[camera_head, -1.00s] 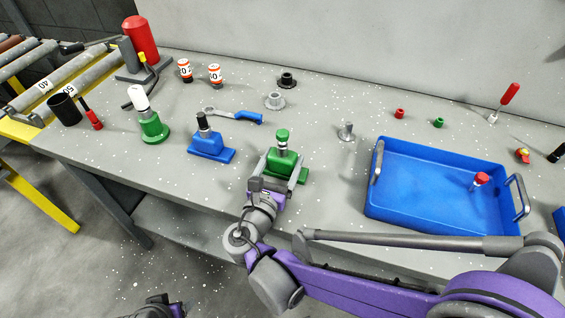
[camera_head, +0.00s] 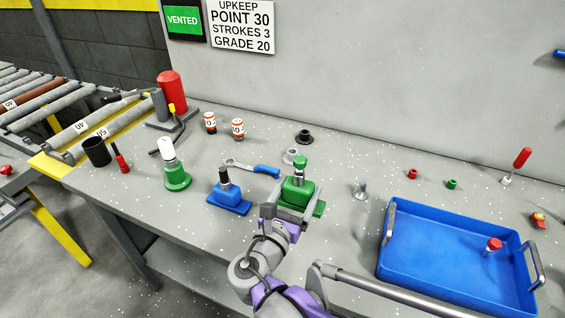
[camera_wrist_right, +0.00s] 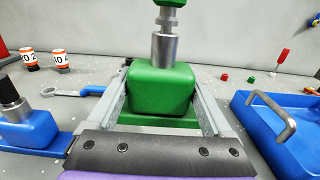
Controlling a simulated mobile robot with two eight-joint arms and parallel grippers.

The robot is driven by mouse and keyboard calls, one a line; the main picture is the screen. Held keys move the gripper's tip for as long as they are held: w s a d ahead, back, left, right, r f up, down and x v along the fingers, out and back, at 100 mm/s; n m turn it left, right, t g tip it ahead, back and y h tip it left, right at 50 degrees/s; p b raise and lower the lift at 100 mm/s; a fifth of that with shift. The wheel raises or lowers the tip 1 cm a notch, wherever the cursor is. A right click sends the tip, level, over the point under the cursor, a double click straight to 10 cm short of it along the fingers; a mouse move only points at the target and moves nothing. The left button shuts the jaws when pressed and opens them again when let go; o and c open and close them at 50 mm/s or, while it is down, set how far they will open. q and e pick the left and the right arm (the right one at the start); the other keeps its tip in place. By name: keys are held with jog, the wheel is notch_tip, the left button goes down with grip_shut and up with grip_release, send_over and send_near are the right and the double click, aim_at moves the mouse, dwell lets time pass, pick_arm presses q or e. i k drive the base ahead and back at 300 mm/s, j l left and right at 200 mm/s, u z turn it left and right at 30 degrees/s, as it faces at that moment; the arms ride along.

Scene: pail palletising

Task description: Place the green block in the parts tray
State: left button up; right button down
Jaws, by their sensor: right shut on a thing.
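The green block (camera_head: 297,193) stands upright on the grey bench, with a metal stem and a green cap on top. My right gripper (camera_head: 289,203) is shut on it, one finger along each side. In the right wrist view the block (camera_wrist_right: 161,90) fills the space between the two fingers (camera_wrist_right: 163,112). Its base looks to be on or very near the bench top. My left gripper is not in view.
A blue block (camera_head: 229,196) stands close to the left of the green one, and a green round-based piece (camera_head: 177,178) farther left. A blue-handled wrench (camera_head: 262,170) and small grey fitting (camera_head: 360,190) lie nearby.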

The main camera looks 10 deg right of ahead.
aim_at(421, 261)
jog(key=k+j, duration=0.85)
